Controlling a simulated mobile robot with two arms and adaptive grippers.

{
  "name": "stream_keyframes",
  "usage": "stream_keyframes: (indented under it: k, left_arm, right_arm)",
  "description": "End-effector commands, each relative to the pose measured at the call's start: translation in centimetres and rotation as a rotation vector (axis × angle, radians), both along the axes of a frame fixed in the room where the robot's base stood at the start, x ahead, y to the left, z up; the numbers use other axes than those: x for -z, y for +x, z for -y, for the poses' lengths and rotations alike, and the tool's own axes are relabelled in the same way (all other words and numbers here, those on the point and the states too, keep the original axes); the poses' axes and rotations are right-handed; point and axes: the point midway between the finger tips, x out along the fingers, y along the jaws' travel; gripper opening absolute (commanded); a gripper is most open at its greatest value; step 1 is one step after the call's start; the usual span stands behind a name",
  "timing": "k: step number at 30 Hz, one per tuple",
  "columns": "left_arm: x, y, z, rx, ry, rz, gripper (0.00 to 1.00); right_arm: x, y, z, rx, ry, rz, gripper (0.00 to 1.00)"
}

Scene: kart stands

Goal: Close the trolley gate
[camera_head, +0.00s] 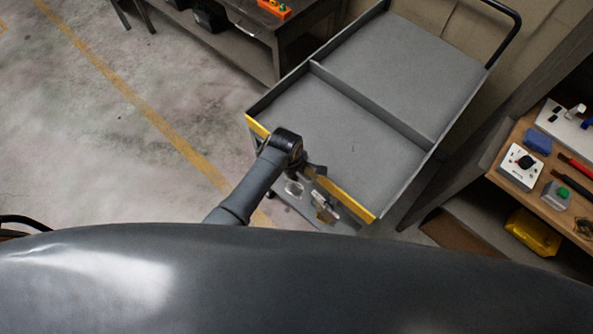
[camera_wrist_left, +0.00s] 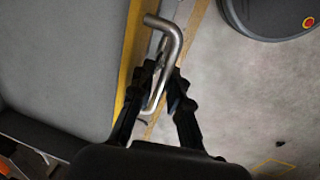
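The grey trolley (camera_head: 335,128) stands ahead with two flat tray sections and a raised divider. Its near side has a yellow-edged gate (camera_head: 347,199); its middle is hidden behind my left arm. I cannot tell whether the gate is fully shut. My left gripper (camera_head: 312,172) is at this edge. In the left wrist view, the yellow edge (camera_wrist_left: 128,62) runs beside a bent metal handle (camera_wrist_left: 172,40). The fingers of my left gripper (camera_wrist_left: 163,78) lie on both sides of the handle and appear closed on it. My right gripper is not in view.
A dark workbench (camera_head: 235,50) with an orange item (camera_head: 275,8) stands behind on the left. A wooden shelf (camera_head: 535,165) with switch boxes and tools is close on the right. Open floor (camera_head: 90,150) with a yellow line lies to the left.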

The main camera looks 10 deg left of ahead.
Motion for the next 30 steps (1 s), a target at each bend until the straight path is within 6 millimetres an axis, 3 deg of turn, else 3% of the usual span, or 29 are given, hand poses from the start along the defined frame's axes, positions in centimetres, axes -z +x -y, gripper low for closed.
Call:
stream_keyframes:
  k: [11, 24, 30]
  left_arm:
    - [-1.0, -0.3, -0.1, 0.000, -0.002, -0.001, 0.16]
    - [-8.9, -1.4, -0.9, -0.001, -0.002, 0.001, 0.16]
    - [-11.2, -1.8, -1.2, 0.000, 0.001, -0.001, 0.16]
  right_arm:
    - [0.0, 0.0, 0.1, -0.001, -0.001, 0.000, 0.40]
    - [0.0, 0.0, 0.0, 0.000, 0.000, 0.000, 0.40]
    - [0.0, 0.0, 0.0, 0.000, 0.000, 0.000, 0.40]
